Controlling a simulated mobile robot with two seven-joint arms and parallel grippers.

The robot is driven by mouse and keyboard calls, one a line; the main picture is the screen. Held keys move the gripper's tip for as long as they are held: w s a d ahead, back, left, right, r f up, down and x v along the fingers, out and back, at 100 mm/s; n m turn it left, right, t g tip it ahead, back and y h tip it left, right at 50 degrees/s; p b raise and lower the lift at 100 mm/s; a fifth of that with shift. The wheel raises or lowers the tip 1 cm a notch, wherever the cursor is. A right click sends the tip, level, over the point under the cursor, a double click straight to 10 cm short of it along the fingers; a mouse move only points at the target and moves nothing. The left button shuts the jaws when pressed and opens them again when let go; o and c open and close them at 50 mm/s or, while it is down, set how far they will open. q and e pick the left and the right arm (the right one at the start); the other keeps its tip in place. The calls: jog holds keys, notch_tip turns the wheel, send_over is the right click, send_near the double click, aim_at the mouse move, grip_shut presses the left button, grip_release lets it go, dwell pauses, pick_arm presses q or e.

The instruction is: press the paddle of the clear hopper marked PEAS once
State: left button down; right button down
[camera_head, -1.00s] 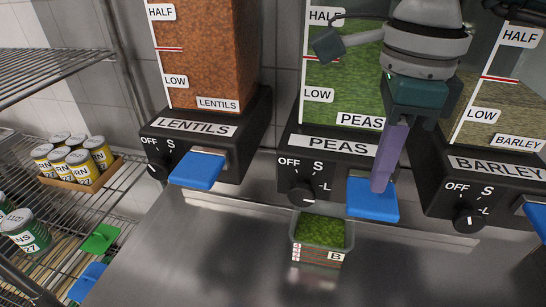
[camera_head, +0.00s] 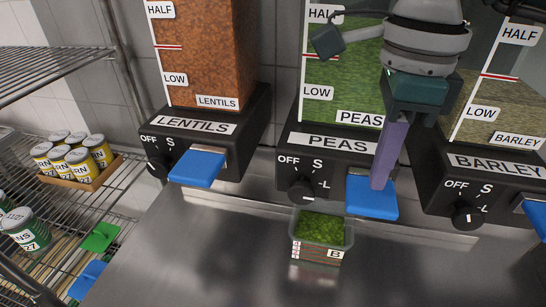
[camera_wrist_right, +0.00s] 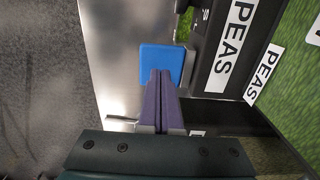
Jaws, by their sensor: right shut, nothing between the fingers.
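The clear PEAS hopper (camera_head: 343,88) holds green peas and stands on a black base with a dial. Its blue paddle (camera_head: 371,204) sticks out at the front right of the base. My right gripper (camera_head: 380,186) is shut and empty, with its purple fingers pointing down and their tips at the paddle. In the right wrist view the fingertips (camera_wrist_right: 161,75) overlap the blue paddle (camera_wrist_right: 152,56); I cannot tell for sure whether they touch it. A clear container marked B (camera_head: 321,253), with green peas in it, stands on the counter below the base. My left gripper is not in view.
The LENTILS hopper (camera_head: 210,60) with its blue paddle (camera_head: 197,167) is on the left. The BARLEY hopper (camera_head: 503,105) is close on the right. A wire rack with several cans (camera_head: 75,157) stands at far left. The steel counter (camera_head: 190,255) is clear at front left.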

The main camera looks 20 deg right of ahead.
jog(key=shift+r, duration=0.1)
jog(key=shift+r+p, duration=1.75)
jog(key=shift+r, duration=0.7)
